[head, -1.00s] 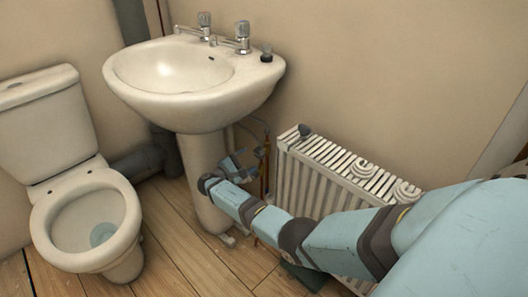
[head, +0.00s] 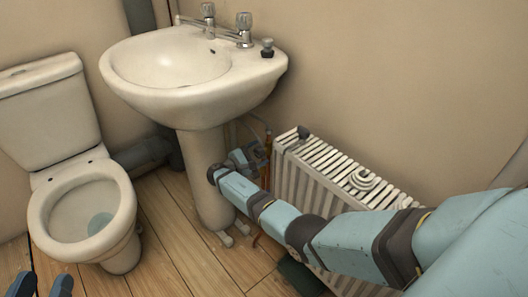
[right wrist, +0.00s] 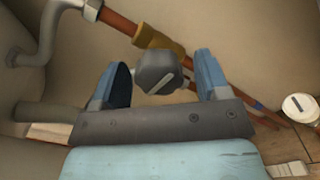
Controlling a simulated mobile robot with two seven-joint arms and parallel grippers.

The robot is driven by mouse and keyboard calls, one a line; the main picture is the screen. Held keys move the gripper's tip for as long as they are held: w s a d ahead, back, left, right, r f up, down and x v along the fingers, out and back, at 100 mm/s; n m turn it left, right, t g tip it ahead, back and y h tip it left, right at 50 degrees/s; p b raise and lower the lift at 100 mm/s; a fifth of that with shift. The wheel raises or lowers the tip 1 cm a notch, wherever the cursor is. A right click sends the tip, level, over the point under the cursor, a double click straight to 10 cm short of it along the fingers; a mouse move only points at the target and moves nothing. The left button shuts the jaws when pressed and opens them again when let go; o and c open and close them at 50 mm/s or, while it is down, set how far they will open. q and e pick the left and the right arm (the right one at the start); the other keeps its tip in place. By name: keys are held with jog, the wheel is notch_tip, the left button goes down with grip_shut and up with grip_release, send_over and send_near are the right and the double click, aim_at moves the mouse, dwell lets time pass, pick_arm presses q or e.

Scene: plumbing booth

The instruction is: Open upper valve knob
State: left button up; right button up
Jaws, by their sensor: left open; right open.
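A dark grey faceted valve knob (right wrist: 157,70) with a light slot mark sits between the fingers of my right gripper (right wrist: 163,80) in the right wrist view. The fingers are open, one on each side of it; I cannot tell whether they touch it. Behind the knob runs a copper pipe with a brass fitting (right wrist: 160,42). In the head view my right gripper (head: 244,160) is beside the sink pedestal, near the pipes, and the knob is hard to make out. My left gripper (head: 42,286) is open and empty at the lower left corner, partly cut off.
A white sink (head: 180,75) on a pedestal (head: 207,160) stands left of my right gripper. A white radiator (head: 330,165) is close on its right. A toilet (head: 85,215) stands at the left. A white round slotted cap (right wrist: 299,107) shows at the right wrist view's edge.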

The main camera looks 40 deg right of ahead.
pick_arm(q)
jog(key=shift+d+f, duration=0.15)
jog(key=shift+d, duration=0.15)
pick_arm(e)
jog(key=shift+d, duration=0.25)
jog(key=c, duration=0.9)
